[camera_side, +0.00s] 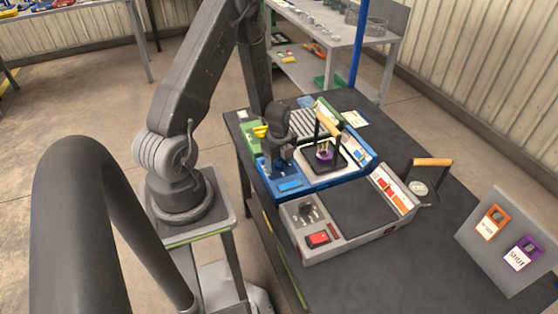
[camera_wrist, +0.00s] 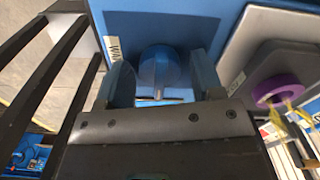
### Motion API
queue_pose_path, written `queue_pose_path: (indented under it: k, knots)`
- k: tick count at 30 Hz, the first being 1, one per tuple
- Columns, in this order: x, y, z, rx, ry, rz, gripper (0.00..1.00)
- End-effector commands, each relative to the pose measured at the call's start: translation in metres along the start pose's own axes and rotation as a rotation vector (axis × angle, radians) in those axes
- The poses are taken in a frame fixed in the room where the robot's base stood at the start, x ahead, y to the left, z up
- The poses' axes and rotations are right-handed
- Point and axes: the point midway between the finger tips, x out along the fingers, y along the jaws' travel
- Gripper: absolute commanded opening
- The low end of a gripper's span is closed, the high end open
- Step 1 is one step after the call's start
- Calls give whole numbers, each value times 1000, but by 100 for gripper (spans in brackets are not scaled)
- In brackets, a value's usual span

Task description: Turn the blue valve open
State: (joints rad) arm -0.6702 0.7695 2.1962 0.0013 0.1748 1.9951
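The blue valve (camera_wrist: 160,72) is a round blue knob with a raised bar, set on a blue panel (camera_wrist: 195,25) in the wrist view. My gripper (camera_wrist: 163,75) is open, with one finger on each side of the knob. A gap shows between the knob and each finger. In the side view my gripper (camera_side: 281,163) is low over the left part of the blue station (camera_side: 325,183). There it hides most of the valve. Whether the fingertips touch the panel cannot be told.
Right of my gripper is a purple ring (camera_side: 324,155) below a wooden handle (camera_side: 327,125). A yellow knob (camera_side: 260,131) is close on the left. A grey station (camera_side: 350,240) with a red switch (camera_side: 318,239) stands in front. A board with orange and purple tags (camera_side: 510,240) is at right.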

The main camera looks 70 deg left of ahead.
Motion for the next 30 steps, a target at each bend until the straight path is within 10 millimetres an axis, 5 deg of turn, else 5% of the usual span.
queue_pose_path:
  k: [13, 30]
  knots:
    - [-10, -1, 0, -2, -1, -2, 67]
    - [-115, 0, 0, -1, -1, -4, 67]
